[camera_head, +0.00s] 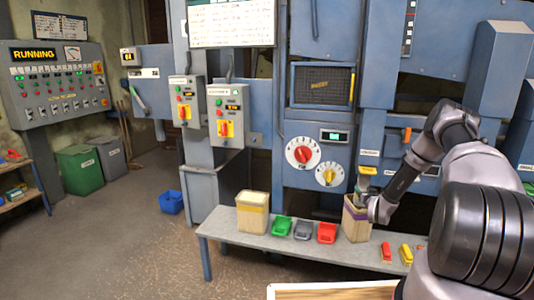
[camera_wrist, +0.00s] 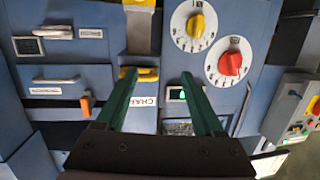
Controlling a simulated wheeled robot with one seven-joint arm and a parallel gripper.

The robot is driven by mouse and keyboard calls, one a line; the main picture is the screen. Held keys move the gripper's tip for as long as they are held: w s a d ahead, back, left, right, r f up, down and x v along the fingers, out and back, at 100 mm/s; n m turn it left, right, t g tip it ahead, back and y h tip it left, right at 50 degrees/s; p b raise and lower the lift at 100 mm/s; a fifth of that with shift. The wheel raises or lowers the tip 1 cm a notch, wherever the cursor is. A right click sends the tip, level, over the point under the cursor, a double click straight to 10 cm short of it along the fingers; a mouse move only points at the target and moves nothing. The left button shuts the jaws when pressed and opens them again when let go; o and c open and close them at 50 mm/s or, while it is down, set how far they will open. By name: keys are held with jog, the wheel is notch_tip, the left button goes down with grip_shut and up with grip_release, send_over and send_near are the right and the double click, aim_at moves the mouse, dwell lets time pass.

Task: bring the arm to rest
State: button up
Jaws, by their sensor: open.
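My gripper (camera_head: 362,188) is in front of the machine's blue front panel, just above the tan bin (camera_head: 356,222) at the bench's right part. In the wrist view my gripper (camera_wrist: 158,78) shows two green fingers spread apart, with nothing held between them. A yellow handle (camera_wrist: 148,74) above a CHAFF label (camera_wrist: 145,101) lies beyond the fingers, partly covered by the left one. I cannot tell how far the fingertips are from it. My arm is bent, reaching forward from the right of the head view.
A grey bench (camera_head: 270,239) holds another bin (camera_head: 252,212), green, grey and red trays, and red and yellow items. A red dial (camera_head: 303,153) and a yellow dial (camera_head: 329,176) are on the panel.

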jog(key=w+a+r+n+g+y, duration=0.1)
jog(key=a+r, duration=0.1)
jog(key=r, duration=0.8)
jog(key=a+r+g, duration=0.1)
jog(key=a+r, duration=0.1)
jog(key=r, duration=0.8)
jog(key=s+a+r+g, duration=0.1)
jog(key=s+a+r, duration=0.2)
jog(key=s+r, duration=0.35)
jog(key=s+a+r+g, duration=0.2)
jog(key=s+a+r, duration=0.15)
jog(key=r, duration=0.65)
jog(key=s+a+r+m+g+y, duration=0.1)
jog(key=s+a+r, duration=0.1)
jog(key=s+r, duration=0.5)
jog(key=s+a+r+m+g, duration=0.1)
jog(key=s+a+r, duration=0.15)
jog(key=s, duration=0.95)
jog(key=s+a+g+y, duration=0.1)
jog(key=s+a, duration=0.1)
jog(key=s, duration=0.7)
jog(key=s+a+r+m+y, duration=0.1)
jog(key=s+a, duration=0.1)
jog(key=s, duration=0.8)
jog(key=shift+s+r+g, duration=0.2)
jog(key=shift+s+g, duration=0.1)
jog(key=shift+g, duration=0.1)
